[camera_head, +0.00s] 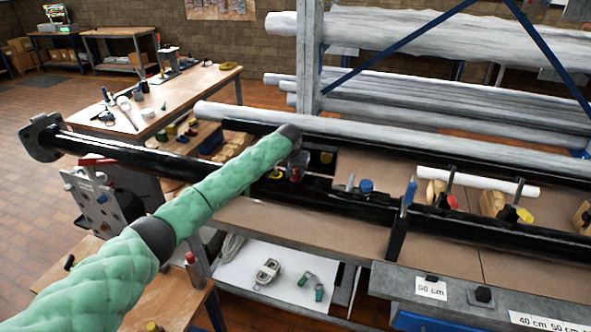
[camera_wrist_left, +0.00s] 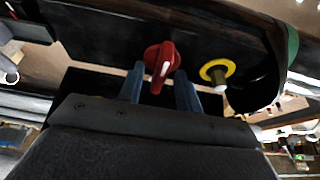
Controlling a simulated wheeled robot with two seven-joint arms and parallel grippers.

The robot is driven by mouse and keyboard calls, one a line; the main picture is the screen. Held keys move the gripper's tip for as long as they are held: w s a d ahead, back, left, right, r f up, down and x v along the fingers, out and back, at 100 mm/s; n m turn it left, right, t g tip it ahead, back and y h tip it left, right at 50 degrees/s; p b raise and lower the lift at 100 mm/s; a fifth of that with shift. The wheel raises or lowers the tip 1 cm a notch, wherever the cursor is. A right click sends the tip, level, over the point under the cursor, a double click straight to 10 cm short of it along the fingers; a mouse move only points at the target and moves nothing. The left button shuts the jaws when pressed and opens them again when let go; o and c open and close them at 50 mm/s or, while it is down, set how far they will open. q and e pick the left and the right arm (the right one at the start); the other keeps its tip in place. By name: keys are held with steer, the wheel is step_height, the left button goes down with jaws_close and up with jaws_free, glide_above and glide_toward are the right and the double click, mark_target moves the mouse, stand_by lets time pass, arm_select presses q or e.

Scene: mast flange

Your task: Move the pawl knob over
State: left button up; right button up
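A red knob with a white pointer mark (camera_wrist_left: 160,62) sits on a black surface in the left wrist view, and a bit of red shows in the head view (camera_head: 296,175). My left gripper (camera_wrist_left: 160,88) has its two blue fingers apart, one on each side of the knob's lower part, with gaps showing. I cannot tell how deep the knob sits between the fingers. A yellow ring with a pale stub (camera_wrist_left: 216,72) is to the right of the red knob. In the head view my green left arm hides much of this spot. My right gripper is not in view.
A long black mast (camera_head: 135,153) lies across the bench. A blue-handled upright (camera_head: 408,195) and a blue knob (camera_head: 366,187) stand to the right. Wrapped white rolls (camera_head: 380,130) lie behind. A grey box with a red lever (camera_head: 95,185) stands at left.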

arm_select(q)
jaws_close()
